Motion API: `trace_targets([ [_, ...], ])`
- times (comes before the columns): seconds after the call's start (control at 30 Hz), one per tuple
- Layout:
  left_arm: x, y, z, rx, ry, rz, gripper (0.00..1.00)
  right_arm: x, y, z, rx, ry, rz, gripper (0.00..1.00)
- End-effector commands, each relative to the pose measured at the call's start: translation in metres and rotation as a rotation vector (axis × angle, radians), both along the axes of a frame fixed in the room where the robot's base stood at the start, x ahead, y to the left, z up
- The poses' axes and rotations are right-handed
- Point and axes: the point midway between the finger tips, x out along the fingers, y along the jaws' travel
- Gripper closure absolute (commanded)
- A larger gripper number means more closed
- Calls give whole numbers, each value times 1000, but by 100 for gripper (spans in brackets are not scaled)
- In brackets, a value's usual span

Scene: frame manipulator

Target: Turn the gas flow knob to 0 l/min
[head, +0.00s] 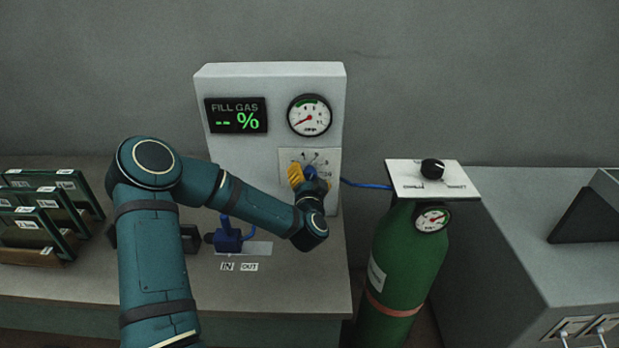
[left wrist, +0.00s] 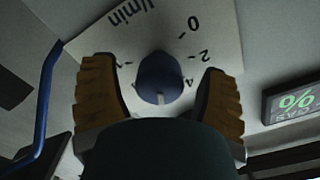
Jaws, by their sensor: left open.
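The gas flow knob is blue and sits on a white dial plate; it shows in the left wrist view (left wrist: 160,75) and partly in the head view (head: 311,172). The plate (left wrist: 222,25) reads l/min, with 0, 2 and 4 visible on the right of the knob. A pale mark on the knob faces down in the wrist view, away from the 0. My left gripper (left wrist: 157,68) is open, with one brown-orange finger on either side of the knob and visible gaps between. In the head view it (head: 303,174) covers part of the plate. My right gripper is out of view.
The panel has a FILL GAS display (head: 236,115) reading "-- %" and a round gauge (head: 310,116) above the plate. A blue hose (head: 365,185) runs right towards a green gas cylinder (head: 408,260) with a black knob (head: 432,168). A blue valve (head: 228,238) stands lower left.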

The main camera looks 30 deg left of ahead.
Motion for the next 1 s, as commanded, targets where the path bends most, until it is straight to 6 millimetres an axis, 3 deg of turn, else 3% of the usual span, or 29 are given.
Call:
trace_targets([
  [0.13, 0, 0, 0, 0, 0, 0, 25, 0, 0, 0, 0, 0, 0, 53],
  [0.33, 0, 0, 0, 0, 0, 0, 94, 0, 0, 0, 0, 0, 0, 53],
  [0.67, 0, -1, 0, -17, -13, 0, 95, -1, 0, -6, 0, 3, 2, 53],
  [1.0, 1, -2, -1, -157, -107, -2, 95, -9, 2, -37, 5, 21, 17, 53],
])
